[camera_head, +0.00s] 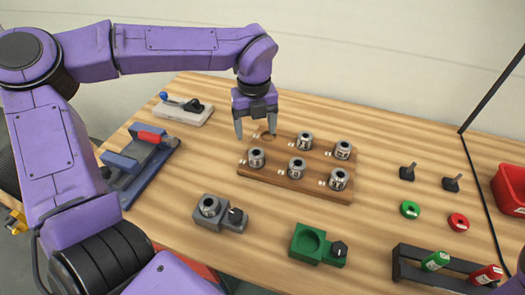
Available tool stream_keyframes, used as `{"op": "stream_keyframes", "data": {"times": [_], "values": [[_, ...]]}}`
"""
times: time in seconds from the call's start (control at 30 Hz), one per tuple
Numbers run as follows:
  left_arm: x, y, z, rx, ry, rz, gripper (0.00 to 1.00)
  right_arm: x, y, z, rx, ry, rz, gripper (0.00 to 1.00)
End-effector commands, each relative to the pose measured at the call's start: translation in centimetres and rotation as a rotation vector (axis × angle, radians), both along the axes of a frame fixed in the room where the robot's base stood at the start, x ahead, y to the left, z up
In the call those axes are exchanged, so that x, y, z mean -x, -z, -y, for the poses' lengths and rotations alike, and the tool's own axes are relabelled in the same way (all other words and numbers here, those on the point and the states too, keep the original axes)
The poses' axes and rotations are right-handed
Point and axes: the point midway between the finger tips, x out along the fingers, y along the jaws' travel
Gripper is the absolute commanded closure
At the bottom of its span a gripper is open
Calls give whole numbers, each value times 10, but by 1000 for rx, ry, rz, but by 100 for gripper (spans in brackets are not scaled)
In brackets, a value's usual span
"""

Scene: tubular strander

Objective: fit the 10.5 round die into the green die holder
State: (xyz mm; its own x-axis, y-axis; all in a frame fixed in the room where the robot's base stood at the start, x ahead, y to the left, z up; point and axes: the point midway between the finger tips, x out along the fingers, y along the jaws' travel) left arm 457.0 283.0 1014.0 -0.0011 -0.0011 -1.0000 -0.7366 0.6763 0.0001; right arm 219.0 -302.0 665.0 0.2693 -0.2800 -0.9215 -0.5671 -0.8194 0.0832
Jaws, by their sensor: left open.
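The green die holder (309,243) stands on the front middle of the table, with an empty round recess and a black knob on its right side. A wooden rack (318,190) behind it holds several silver round dies, such as one at the back middle (304,141) and one at the front left (256,158). The rack's back-left hole is empty. The size labels are too small to read, so I cannot tell which die is the 10.5. My left gripper (255,132) is open and empty, pointing down above the rack's back-left end.
A grey holder (232,222) with a round die in it stands left of the green one. A blue-grey clamp device (139,165) and a lever tool on a plate (183,109) are at left. Black knobs, green and red rings, a dark rack (410,268) and a red bin (510,187) are at right.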

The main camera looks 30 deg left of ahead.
Motion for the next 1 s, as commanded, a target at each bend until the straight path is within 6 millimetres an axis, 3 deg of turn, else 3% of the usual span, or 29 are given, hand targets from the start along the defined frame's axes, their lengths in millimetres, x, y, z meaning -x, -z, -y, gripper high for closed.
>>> {"op": "stream_keyframes", "data": {"times": [0.47,0.73,0.77,0.97,1.0], "values": [[1,73,4,-2,3,-4,24,0,-17,0,0,0,0,43],[1,80,4,-1,4,1,24,0,-16,0,0,0,0,43],[1,80,4,-1,4,1,31,0,-16,0,0,0,0,43],[1,80,4,-1,4,1,96,0,-16,0,0,0,0,43],[0,80,4,-1,4,1,100,0,-16,0,0,0,0,43]]}}
